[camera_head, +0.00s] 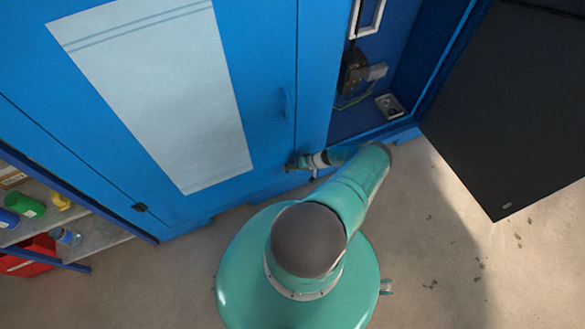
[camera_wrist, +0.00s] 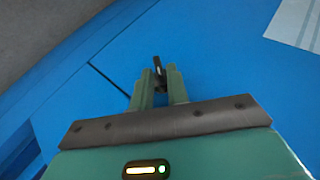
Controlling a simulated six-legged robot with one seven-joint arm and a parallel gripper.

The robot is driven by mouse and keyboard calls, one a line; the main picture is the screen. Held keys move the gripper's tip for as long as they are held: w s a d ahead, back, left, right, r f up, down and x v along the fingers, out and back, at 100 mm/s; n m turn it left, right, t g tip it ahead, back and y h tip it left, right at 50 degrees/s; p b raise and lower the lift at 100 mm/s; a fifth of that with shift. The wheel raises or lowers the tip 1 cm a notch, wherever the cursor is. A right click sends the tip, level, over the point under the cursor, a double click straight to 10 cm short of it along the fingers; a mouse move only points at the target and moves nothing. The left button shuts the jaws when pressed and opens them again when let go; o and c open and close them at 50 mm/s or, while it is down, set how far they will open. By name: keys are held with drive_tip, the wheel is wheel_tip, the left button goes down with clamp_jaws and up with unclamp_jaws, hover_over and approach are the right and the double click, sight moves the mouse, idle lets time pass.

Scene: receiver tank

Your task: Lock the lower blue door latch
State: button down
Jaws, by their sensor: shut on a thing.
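The blue door (camera_head: 265,60) is shut and carries a pale panel (camera_head: 155,90). The small dark lower latch (camera_wrist: 157,66) sits low on the blue surface, beside a thin dark seam in the wrist view. In the head view my gripper (camera_head: 296,163) is at the lower right corner of the door, at the latch. In the wrist view the two green fingers of my gripper (camera_wrist: 160,84) are closed on the latch, which pokes out beyond their tips. The fingers hide part of the latch, and its exact angle is hard to tell.
An open bay (camera_head: 375,75) with a dark device lies right of the door. A dark panel (camera_head: 515,110) stands at the far right. A shelf (camera_head: 95,238) with cans and a red box (camera_head: 30,257) is at lower left.

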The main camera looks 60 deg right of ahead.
drive_tip(key=shift+a+f, duration=0.1)
idle(0.4)
drive_tip(key=c, duration=1.5)
unclamp_jaws()
drive_tip(key=shift+c, duration=0.2)
drive_tip(key=v, duration=1.4)
